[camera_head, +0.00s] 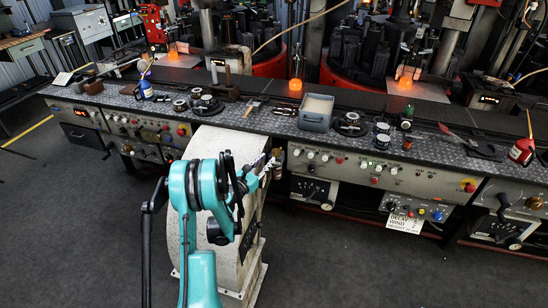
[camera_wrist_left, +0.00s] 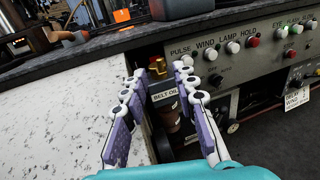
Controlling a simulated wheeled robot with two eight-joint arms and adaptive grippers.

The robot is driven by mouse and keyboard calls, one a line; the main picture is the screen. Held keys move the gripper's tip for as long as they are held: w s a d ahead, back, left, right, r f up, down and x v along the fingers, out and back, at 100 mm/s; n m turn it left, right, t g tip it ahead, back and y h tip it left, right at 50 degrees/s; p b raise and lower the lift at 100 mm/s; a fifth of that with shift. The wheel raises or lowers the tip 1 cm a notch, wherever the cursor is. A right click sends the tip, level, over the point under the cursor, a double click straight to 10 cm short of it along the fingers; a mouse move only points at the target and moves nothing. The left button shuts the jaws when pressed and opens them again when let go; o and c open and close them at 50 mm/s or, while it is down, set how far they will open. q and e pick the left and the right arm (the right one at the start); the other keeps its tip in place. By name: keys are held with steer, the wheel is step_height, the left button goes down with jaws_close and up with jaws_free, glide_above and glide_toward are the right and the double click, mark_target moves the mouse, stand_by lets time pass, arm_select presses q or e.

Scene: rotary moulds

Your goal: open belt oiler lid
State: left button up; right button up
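The belt oiler (camera_wrist_left: 165,97) shows in the left wrist view as a grey label reading "BELT OIL", with a brass cap or lid (camera_wrist_left: 157,67) above it and a dark brown container (camera_wrist_left: 170,120) below. It is mounted beside the pale speckled machine housing. My left gripper (camera_wrist_left: 161,72) is open, its white fingers with purple pads on either side of the oiler in the picture. I cannot tell whether they touch it. In the head view my left gripper (camera_head: 266,166) is by the oiler (camera_head: 278,160), small and partly hidden. My right gripper is not in view.
The pale housing (camera_head: 219,146) stands close to my left arm. A control panel (camera_head: 375,172) with knobs is right of the oiler. The bench top (camera_head: 270,122) above holds a grey bin (camera_head: 316,122) and tools. Glowing bottles (camera_head: 296,72) stand behind. The floor in front is clear.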

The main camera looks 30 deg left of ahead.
mark_target(274, 153)
arm_select(q)
steer(key=shift+w+b, duration=0.4)
steer(key=shift+w, duration=1.7)
jaws_close()
steer(key=shift+d, duration=0.15)
